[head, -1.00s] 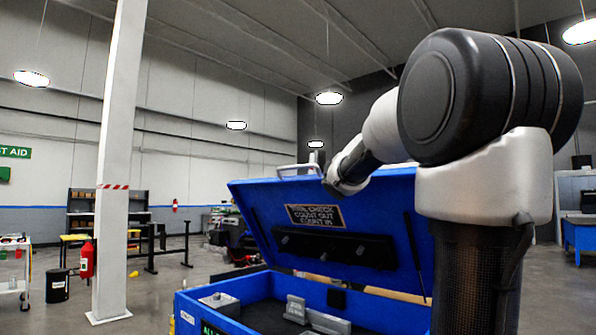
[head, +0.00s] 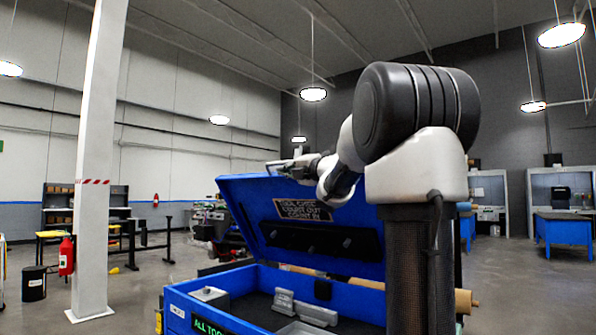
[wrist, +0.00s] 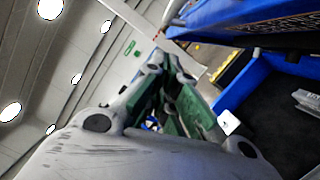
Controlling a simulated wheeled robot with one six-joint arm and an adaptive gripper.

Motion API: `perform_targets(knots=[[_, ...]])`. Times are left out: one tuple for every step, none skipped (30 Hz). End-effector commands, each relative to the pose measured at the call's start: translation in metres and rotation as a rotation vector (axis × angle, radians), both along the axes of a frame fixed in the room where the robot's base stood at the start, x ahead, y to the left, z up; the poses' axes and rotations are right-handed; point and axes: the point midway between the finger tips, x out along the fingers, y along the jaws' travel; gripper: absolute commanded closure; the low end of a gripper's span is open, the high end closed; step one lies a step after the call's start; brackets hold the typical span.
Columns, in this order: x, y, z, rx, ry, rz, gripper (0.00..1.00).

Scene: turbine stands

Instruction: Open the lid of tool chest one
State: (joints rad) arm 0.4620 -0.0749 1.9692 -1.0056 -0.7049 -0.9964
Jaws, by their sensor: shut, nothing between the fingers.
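The blue tool chest (head: 350,299) stands in front of me with its lid (head: 243,196) raised and tilted back, its inner face with a dark sign and black panel toward me. The lid also shows in the wrist view (wrist: 225,12), as does the chest wall (wrist: 262,82). My gripper (head: 288,167) is at the lid's upper edge, near where the lid handle was seen; my arm partly hides the lid's right side. In the wrist view my gripper's green-padded fingers (wrist: 168,85) are shut and empty. I cannot tell whether they touch the lid.
Grey metal pieces (head: 300,308) lie inside the chest. A white pillar (head: 97,160) stands at left, with a red extinguisher (head: 66,256) and black bin (head: 34,284) nearby. A brown roll (head: 466,301) is behind the chest at right. Open floor lies further right.

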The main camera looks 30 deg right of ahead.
Motion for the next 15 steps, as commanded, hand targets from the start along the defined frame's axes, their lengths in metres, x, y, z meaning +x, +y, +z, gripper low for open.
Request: perform_targets(knots=[[0.011, 0.002, 0.0, 0.002, 0.001, 0.004, 1.0], [0.014, 0.0, 0.001, 0.001, -0.001, 0.0, 1.0], [0.015, -0.009, 0.005, -0.001, -0.001, -0.003, 1.0], [0.016, -0.014, 0.006, 0.0, 0.0, -0.004, 1.0], [0.017, -0.018, 0.007, -0.001, 0.0, -0.005, 1.0], [0.018, -0.022, 0.01, -0.001, -0.001, -0.003, 1.0], [0.019, -0.024, 0.011, 0.0, -0.001, -0.003, 1.0], [0.02, -0.027, 0.012, 0.0, 0.0, -0.002, 1.0], [0.021, -0.029, 0.013, 0.0, -0.001, -0.002, 1.0], [0.022, -0.031, 0.014, 0.0, -0.001, -0.002, 1.0], [0.022, -0.032, 0.014, 0.0, 0.0, -0.001, 1.0], [0.022, -0.033, 0.015, 0.001, 0.0, -0.001, 1.0], [0.023, -0.033, 0.015, 0.001, 0.0, -0.001, 1.0], [0.023, -0.034, 0.015, 0.001, 0.0, 0.0, 1.0], [0.023, -0.034, 0.015, 0.001, 0.0, 0.0, 1.0]])
